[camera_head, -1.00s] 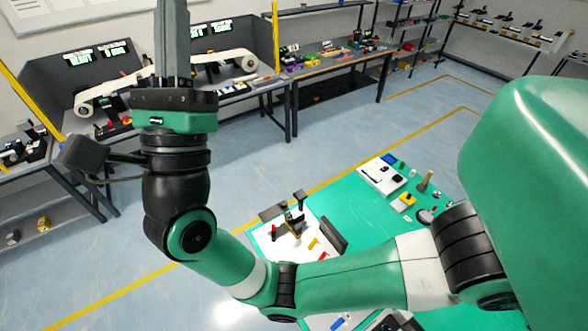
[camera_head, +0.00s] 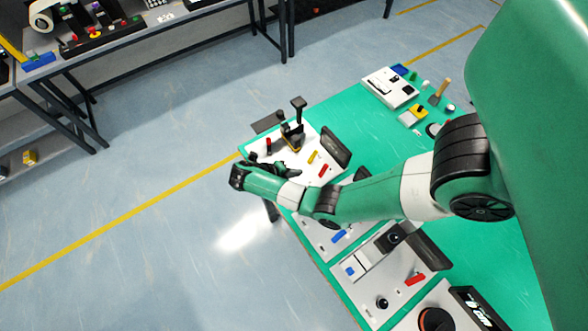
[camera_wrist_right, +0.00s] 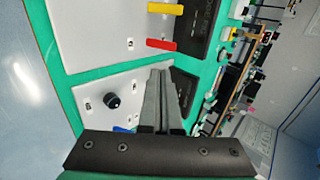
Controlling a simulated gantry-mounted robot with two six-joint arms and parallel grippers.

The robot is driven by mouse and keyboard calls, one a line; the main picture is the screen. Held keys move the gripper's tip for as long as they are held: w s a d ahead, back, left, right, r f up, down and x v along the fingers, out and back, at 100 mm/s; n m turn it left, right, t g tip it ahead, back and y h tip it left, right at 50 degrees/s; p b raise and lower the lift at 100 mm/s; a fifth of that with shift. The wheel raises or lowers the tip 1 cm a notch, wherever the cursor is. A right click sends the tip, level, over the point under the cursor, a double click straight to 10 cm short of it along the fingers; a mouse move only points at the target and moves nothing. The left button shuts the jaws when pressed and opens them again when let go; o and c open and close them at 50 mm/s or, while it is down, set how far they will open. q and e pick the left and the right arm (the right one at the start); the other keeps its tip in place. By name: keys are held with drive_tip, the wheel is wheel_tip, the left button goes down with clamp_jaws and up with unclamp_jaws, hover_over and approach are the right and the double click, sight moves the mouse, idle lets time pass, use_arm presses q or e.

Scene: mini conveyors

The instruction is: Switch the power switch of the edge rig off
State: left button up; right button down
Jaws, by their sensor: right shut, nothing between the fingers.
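Several white panels lie along the green table's edge; none of their labels is readable, so I cannot tell which is the edge rig. The far panel (camera_head: 284,158) has a joystick (camera_head: 293,132), a yellow lever (camera_head: 313,157) and a red lever (camera_head: 323,171). The adjoining panel (camera_head: 312,232) has a blue switch (camera_head: 339,236); a black knob (camera_wrist_right: 112,100) shows on it in the right wrist view. My right gripper (camera_wrist_right: 159,72) is shut and empty, pointing across these panels; its fingers are mostly hidden in the head view. My left gripper is out of view.
A nearer panel (camera_head: 367,300) carries a red lever (camera_head: 415,279) and black knobs. A white box (camera_head: 389,88) and small tools sit at the table's back. A bench with conveyor gear (camera_head: 105,35) stands far left. My right forearm covers part of the panels.

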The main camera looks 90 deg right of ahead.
sight(325, 167)
drive_tip(key=b+x, duration=0.1)
drive_tip(key=x, duration=0.3)
drive_tip(key=b+x, duration=0.1)
drive_tip(key=x, duration=0.3)
drive_tip(key=r+b+x, duration=0.1)
drive_tip(key=b+x, duration=0.1)
drive_tip(key=x, duration=0.2)
drive_tip(key=shift+s+d+f, duration=0.25)
drive_tip(key=shift+s+d, duration=0.15)
drive_tip(key=shift+s, duration=0.2)
drive_tip(key=shift+s+d+f, duration=0.15)
drive_tip(key=shift+s+d, duration=0.15)
drive_tip(key=shift+s, duration=0.05)
drive_tip(key=shift+s+d+p, duration=0.5)
drive_tip(key=shift+s+p, duration=0.15)
drive_tip(key=shift+p, duration=0.3)
drive_tip(key=shift+f, duration=0.2)
